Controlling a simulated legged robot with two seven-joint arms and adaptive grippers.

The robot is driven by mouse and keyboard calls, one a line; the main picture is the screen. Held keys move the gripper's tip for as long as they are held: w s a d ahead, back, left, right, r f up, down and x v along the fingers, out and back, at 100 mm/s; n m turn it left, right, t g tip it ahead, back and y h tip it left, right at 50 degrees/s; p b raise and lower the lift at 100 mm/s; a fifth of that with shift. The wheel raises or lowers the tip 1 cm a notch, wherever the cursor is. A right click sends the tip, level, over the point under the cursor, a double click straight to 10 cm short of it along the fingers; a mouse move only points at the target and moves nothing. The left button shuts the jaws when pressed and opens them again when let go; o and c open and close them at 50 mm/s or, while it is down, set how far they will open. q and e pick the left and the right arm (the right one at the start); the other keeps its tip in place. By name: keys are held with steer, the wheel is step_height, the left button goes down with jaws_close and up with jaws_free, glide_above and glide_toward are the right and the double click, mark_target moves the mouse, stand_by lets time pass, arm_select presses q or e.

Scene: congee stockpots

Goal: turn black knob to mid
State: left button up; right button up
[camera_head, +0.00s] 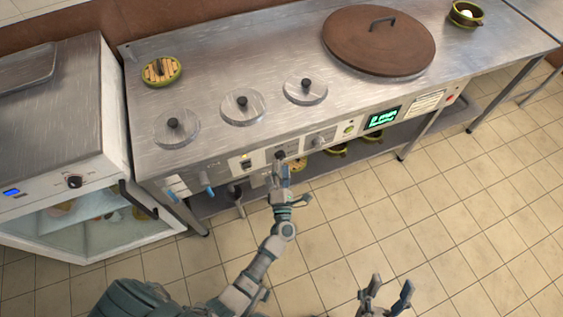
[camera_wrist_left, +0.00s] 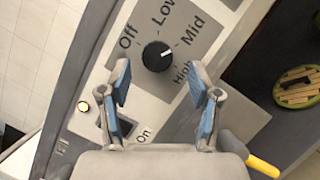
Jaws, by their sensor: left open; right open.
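The black knob (camera_wrist_left: 157,56) sits on a grey dial plate marked Off, Low, Mid and High in the left wrist view. Its short white mark points right and slightly up, roughly toward Mid. In the head view the knob (camera_head: 280,155) is on the counter's front panel. My left gripper (camera_wrist_left: 166,84) is open, its blue-padded fingers spread to either side below the knob, without visible contact. In the head view my left gripper (camera_head: 284,177) is at the panel just below the knob. My right gripper (camera_head: 385,294) is open and empty over the floor, away from the counter.
The steel counter (camera_head: 225,75) carries several small black-knobbed lids and a large brown lid (camera_head: 365,45). A second dial (camera_head: 318,142) and a green display (camera_head: 382,118) are right of the knob. A glass-fronted cabinet (camera_head: 75,160) stands left. Tiled floor is clear at right.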

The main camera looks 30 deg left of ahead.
arm_select(q)
steer(key=v, duration=0.9)
steer(key=shift+s+d, duration=0.15)
steer(key=shift+d, duration=0.05)
steer(key=shift+f, duration=0.15)
